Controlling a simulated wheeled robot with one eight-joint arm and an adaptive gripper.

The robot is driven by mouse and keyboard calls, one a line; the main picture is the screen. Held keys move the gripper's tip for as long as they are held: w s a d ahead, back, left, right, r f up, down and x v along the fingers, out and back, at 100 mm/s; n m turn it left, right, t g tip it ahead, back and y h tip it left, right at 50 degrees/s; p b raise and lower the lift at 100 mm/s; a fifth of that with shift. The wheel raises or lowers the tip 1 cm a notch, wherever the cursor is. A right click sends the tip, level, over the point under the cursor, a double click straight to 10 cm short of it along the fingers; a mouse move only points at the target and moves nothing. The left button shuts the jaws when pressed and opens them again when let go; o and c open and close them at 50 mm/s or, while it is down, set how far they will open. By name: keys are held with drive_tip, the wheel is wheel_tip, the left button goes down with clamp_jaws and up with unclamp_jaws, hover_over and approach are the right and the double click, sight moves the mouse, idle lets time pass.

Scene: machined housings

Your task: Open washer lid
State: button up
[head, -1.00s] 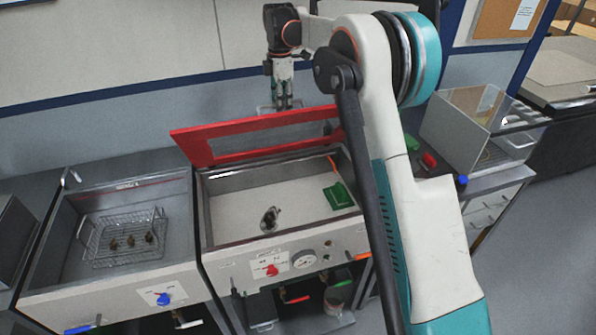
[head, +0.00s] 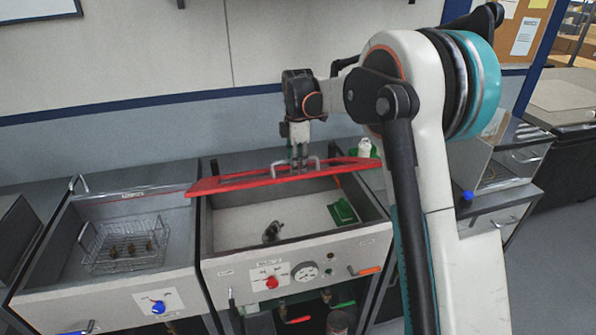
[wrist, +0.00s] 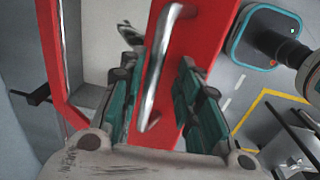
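The washer (head: 235,285) is the right-hand open basin, with a red knob and a gauge on its front panel. Its red-framed lid (head: 235,181) is raised at a low slant over the back of the basin; the front of the basin is uncovered. A metal handle (head: 276,164) stands on the lid. My gripper (head: 298,163) is at the handle. In the wrist view, my gripper's fingers (wrist: 158,60) stand apart on both sides of the handle (wrist: 157,85), with gaps showing. The red lid (wrist: 195,45) lies beneath them. Contact with the handle does not show.
Inside the washer are a small dark metal part (head: 271,232) and a green block (head: 342,211). The left basin (head: 105,285) holds a wire basket (head: 122,247) with small brass parts. A clear-walled box (head: 470,165) stands to the right.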

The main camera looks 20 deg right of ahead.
drive_tip(key=shift+s+f, duration=0.3)
